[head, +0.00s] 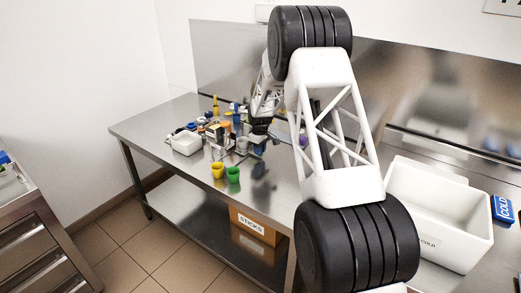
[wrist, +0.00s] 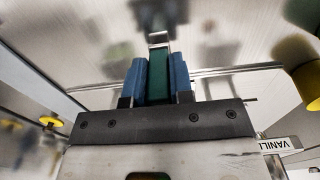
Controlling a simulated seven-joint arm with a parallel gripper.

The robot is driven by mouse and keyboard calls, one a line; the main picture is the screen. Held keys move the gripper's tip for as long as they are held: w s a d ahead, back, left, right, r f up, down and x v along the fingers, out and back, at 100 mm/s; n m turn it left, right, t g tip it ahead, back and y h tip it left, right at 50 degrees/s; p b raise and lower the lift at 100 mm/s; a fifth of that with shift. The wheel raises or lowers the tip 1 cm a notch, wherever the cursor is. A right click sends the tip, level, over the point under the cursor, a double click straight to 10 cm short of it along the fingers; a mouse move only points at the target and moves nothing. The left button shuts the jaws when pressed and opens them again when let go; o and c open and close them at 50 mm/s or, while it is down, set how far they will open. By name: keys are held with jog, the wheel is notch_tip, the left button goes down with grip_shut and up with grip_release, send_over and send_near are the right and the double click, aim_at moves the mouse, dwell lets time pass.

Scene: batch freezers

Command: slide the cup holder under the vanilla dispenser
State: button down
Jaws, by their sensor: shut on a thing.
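My gripper (wrist: 158,82) has blue fingers, shut on a dark green piece (wrist: 185,88) with a bright metal end (wrist: 158,40). It looks like the grip of the cup holder, but the rest of the holder is not clear. In the head view my gripper (head: 258,137) is low over the steel table, beside a cluster of small items. A white label reading "VANILL" (wrist: 282,145), cut off at the edge, shows at the right of the wrist view. The vanilla dispenser itself cannot be told apart in the cluster.
A yellow cup (head: 217,170) and a green cup (head: 233,174) stand near the table's front edge (head: 185,155). A white tub (head: 186,143) is left of the cluster.

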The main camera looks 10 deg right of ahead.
jog(key=s+a, duration=0.8)
jog(key=shift+a, duration=0.1)
jog(key=c, duration=1.2)
grip_release()
jog(key=shift+a, duration=0.1)
jog(key=shift+o, duration=1)
jog(key=shift+r, duration=0.1)
notch_tip(320, 180, up, 8)
